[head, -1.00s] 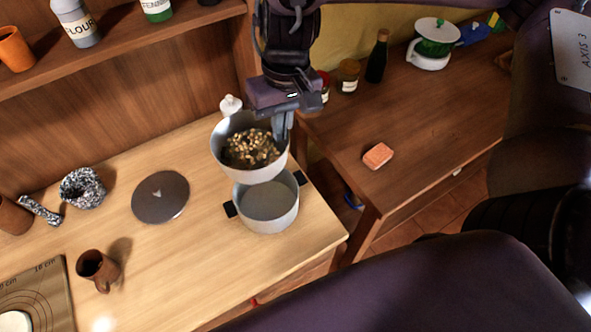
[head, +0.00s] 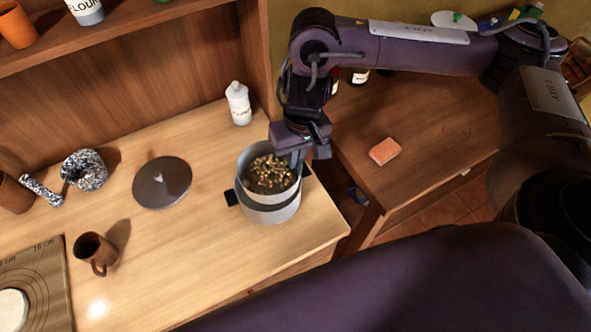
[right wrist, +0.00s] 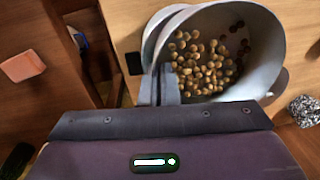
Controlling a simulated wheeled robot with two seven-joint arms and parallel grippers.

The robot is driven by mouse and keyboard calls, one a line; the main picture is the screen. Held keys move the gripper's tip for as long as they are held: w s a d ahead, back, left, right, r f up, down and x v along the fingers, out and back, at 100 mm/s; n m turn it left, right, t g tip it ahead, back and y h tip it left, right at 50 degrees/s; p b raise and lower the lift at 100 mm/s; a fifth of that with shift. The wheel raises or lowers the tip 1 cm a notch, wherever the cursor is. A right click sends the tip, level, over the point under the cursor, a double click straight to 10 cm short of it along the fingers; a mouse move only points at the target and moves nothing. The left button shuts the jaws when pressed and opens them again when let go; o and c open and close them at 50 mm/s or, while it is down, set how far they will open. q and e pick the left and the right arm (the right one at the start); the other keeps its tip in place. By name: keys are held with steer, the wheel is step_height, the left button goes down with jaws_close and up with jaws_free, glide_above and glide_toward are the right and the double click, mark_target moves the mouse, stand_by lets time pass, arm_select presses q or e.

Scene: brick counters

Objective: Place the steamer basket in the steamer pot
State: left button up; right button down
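The grey steamer basket (head: 246,163), filled with small yellow-brown round pieces, is directly above the steamer pot (head: 272,215), with its lower part at or inside the pot's mouth. How deep it sits is hard to tell. My right gripper (head: 296,158) is shut on the basket's wall at its right-hand rim. In the right wrist view the fingers (right wrist: 166,86) grip the wall of the basket (right wrist: 262,50), and the pot's rim (right wrist: 152,42) shows beside it. The pot stands upright on the light wood counter with dark side handles. My left gripper is not in view.
A round lid (head: 162,182) lies left of the pot. A brown mug (head: 92,250), a speckled mortar (head: 84,170) and a white bottle (head: 238,103) stand around it. A sponge (head: 385,151) lies on the darker counter at right. The counter's front is clear.

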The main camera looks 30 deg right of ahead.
mark_target(295, 171)
steer(key=shift+f, duration=0.75)
step_height(295, 171, down, 3)
steer(key=shift+f+b, duration=0.1)
steer(key=shift+b, duration=0.45)
steer(key=shift+f, duration=0.2)
steer(key=shift+f, duration=0.2)
steer(key=shift+f, duration=0.25)
steer(key=c, duration=1.7)
jaws_free()
steer(key=shift+r, duration=0.15)
steer(key=r, duration=0.4)
steer(key=d+r+p, duration=0.1)
steer(key=r, duration=0.3)
steer(key=r+p, duration=0.1)
steer(key=r, duration=0.3)
steer(key=shift+d+r, duration=0.15)
steer(key=shift+r, duration=0.2)
